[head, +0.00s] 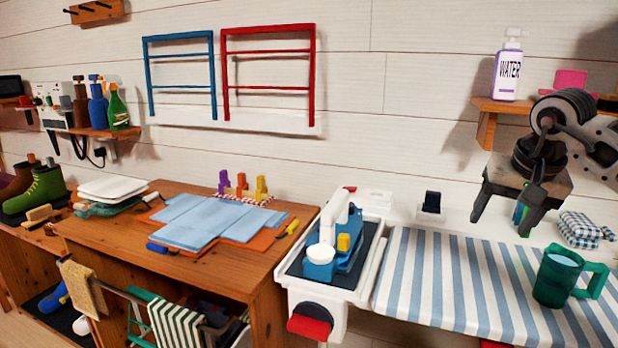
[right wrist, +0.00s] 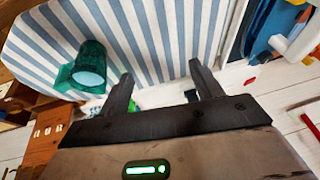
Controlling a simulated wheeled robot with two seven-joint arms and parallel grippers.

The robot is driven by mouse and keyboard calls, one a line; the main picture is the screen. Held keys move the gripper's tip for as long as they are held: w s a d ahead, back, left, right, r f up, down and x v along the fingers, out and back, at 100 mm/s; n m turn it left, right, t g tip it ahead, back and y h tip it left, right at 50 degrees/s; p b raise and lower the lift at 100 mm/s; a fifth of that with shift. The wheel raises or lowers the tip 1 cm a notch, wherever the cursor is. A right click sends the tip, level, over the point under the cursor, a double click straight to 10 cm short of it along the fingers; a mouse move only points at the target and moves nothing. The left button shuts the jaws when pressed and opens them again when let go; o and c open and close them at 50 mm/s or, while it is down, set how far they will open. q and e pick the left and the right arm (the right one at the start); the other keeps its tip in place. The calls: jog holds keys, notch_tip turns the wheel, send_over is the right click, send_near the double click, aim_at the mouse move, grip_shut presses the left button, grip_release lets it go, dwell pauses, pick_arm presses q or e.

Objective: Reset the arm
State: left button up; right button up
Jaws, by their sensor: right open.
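My right gripper (head: 508,215) comes in from the right in the head view, in front of the wall and above the back edge of the striped surface. Its two fingers are apart with nothing between them. The right wrist view also shows the gripper (right wrist: 164,85) with its fingers spread and empty. A green mug (head: 566,277) stands on the blue-and-white striped cloth (head: 440,280), to the right of and below the gripper. The mug also shows in the right wrist view (right wrist: 86,68), left of the fingers and apart from them. My left gripper is not in view.
A white basin unit (head: 312,287) holding blue items stands left of the cloth. A wooden desk (head: 130,240) with blue sheets (head: 190,225) is farther left. The cloth's middle is clear.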

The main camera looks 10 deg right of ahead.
jog(key=s+a+f+m+g+y, duration=0.1)
jog(key=a+f+y, duration=0.4)
jog(key=a, duration=0.6)
jog(key=s+a+f+m+g+y, duration=0.15)
jog(key=a+f+y, duration=0.3)
jog(key=a, duration=0.65)
jog(key=s+a+r+m+t+y+p, duration=0.15)
jog(key=s+a+m+y, duration=0.35)
jog(key=a+m+y, duration=0.55)
jog(key=s+d+f+n+t+h, duration=0.3)
jog(key=s+f+n+h, duration=0.3)
jog(key=f+n+h, duration=0.2)
jog(key=s+d+f+n+t+h, duration=0.4)
jog(key=s+f+n+h, duration=0.3)
jog(key=f+n, duration=0.5)
notch_tip(320, 180, down, 3)
jog(key=shift+d+f+n+h+p, duration=0.2)
jog(key=shift+d+n+h+p, duration=0.1)
jog(key=shift+n+h+p, duration=0.15)
